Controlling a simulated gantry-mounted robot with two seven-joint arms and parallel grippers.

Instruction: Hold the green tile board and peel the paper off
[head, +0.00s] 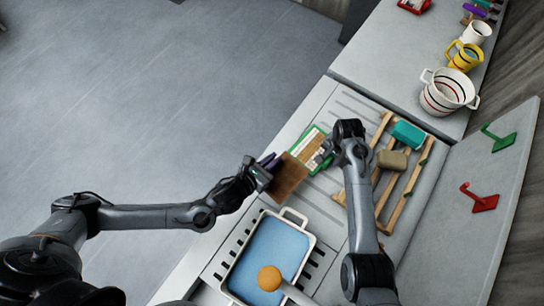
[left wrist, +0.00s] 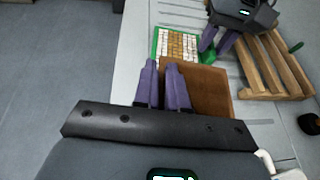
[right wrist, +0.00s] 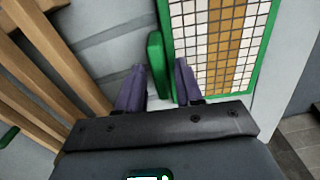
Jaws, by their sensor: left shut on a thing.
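The green tile board (head: 317,134) lies on the grey counter, with white and brown tiles inside a green frame; it also shows in the right wrist view (right wrist: 222,45). A brown paper sheet (head: 288,180) hangs off the board's near side, and the tiles are uncovered. My left gripper (head: 267,164) is shut on the paper's left edge; in the left wrist view the paper (left wrist: 208,92) extends right from the fingers. My right gripper (right wrist: 160,66) is open at the board's side, its fingers either side of a green raised handle (right wrist: 155,62) with gaps visible.
A wooden rack (head: 409,187) with a teal sponge (head: 408,134) and a tan block (head: 391,160) stands right of the board. A white basin with blue water (head: 268,247) is nearer, holding a round-headed brush (head: 269,278). Cups and a striped pot (head: 447,92) are far right.

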